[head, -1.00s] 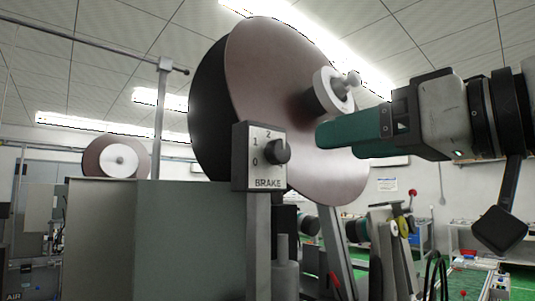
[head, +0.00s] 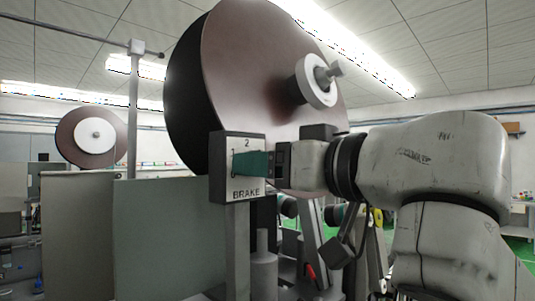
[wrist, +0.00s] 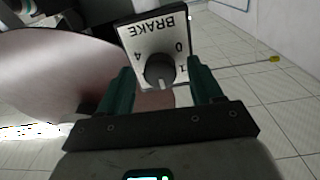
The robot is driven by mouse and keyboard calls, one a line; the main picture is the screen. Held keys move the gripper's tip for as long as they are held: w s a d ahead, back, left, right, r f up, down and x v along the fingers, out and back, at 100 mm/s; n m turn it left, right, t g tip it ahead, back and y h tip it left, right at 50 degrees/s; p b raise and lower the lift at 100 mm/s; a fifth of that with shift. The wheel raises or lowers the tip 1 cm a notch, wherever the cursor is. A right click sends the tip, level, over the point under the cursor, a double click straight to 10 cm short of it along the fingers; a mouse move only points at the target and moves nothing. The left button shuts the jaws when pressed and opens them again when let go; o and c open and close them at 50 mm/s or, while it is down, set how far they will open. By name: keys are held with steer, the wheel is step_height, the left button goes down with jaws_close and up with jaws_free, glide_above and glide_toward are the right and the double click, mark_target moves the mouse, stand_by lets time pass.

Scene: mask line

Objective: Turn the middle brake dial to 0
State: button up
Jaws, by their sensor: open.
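The brake dial's box (head: 237,190) stands on a post in front of a large brown reel. Its face reads BRAKE, with a 2 at the top. In the wrist view the plate (wrist: 151,27) appears upside down, showing 0, 1 and 4. The dark round knob (wrist: 159,67) has a pale pointer mark toward the 2 side. My gripper (wrist: 160,68) is open, its teal fingers on either side of the knob; I cannot tell whether they touch it. In the head view my gripper (head: 252,164) hides the knob.
The large reel (head: 250,70) with a pale hub (head: 316,82) rises close behind the box. A second reel (head: 93,137) stands farther left.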

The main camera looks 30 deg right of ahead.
steer(key=shift+w, duration=0.25)
steer(key=c, duration=1.1)
